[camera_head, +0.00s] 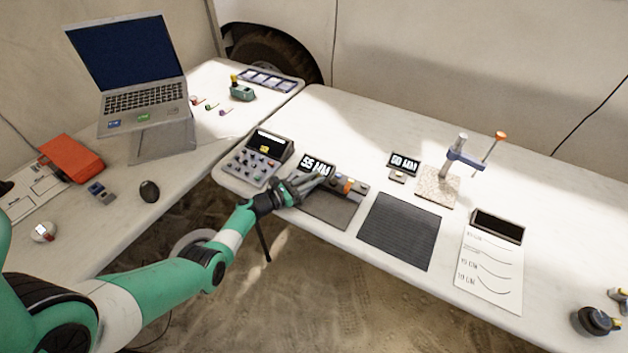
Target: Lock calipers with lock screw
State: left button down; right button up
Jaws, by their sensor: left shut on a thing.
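The calipers (347,187) seem to be the small grey device with an orange part at the back edge of a dark mat. They are small in this view, and I cannot make out the lock screw. My left gripper (312,182) reaches in from the left at the left end of the calipers. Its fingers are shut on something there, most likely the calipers. The fingers hide the held part. My right gripper is not in view.
A "55 MM" display (316,164) stands close behind the gripper, and a keypad device (258,160) stands to its left. A ribbed black mat (399,231), a clamp stand (440,190) and a paper sheet (488,273) lie to the right. A laptop (130,75) is on the left table.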

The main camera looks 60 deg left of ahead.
pick_arm(q)
jog(key=shift+r, duration=0.15)
jog(key=c, duration=0.7)
grip_release()
jog(key=shift+c, duration=0.2)
